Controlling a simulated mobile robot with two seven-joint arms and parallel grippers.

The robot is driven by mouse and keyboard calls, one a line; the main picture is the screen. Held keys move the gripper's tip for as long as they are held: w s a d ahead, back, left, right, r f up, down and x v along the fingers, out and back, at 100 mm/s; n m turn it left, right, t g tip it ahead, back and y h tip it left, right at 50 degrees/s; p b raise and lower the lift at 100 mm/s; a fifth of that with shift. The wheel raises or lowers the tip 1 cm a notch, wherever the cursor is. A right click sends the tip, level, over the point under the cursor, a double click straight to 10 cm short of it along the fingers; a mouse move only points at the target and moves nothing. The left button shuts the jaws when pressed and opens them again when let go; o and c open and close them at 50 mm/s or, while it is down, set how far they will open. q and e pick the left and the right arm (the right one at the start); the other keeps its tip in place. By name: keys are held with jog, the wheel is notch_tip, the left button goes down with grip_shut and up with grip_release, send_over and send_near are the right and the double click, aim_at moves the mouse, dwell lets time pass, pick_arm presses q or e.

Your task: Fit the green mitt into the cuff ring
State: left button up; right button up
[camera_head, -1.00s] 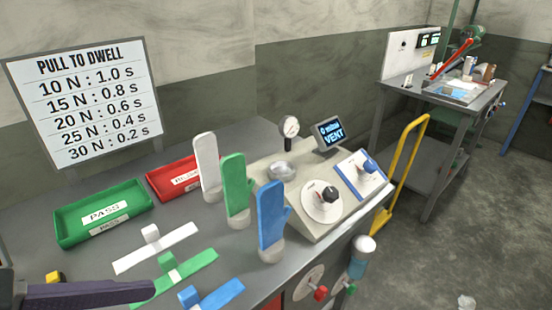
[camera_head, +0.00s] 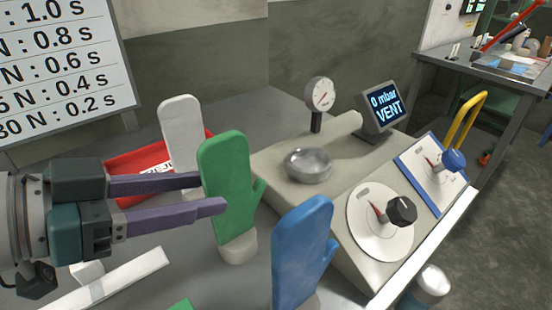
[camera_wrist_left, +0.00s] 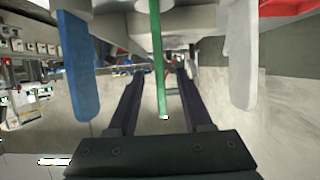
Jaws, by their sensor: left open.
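The green mitt (camera_head: 230,170) stands upright on its pale base on the bench, and shows edge-on in the left wrist view (camera_wrist_left: 158,60). The cuff ring (camera_head: 308,166), a round silvery metal piece, sits on the sloped grey console to its right and looks empty. My left gripper (camera_head: 212,193) is open at the mitt's left edge. One finger passes in front of the mitt and the other reaches behind it. In the left wrist view the mitt lies between the two fingers, with gaps on both sides. My right gripper is out of view.
A blue mitt (camera_head: 300,245) stands close in front and a white mitt (camera_head: 180,130) behind. A red tray (camera_head: 140,165) lies at the back left. The console carries a gauge (camera_head: 320,94), a VENT display (camera_head: 385,105) and a black knob (camera_head: 402,210).

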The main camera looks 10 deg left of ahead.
aim_at(250, 189)
pick_arm(q)
jog(key=x, duration=0.5)
jog(key=shift+f+p, duration=0.3)
grip_shut()
dwell(1.1)
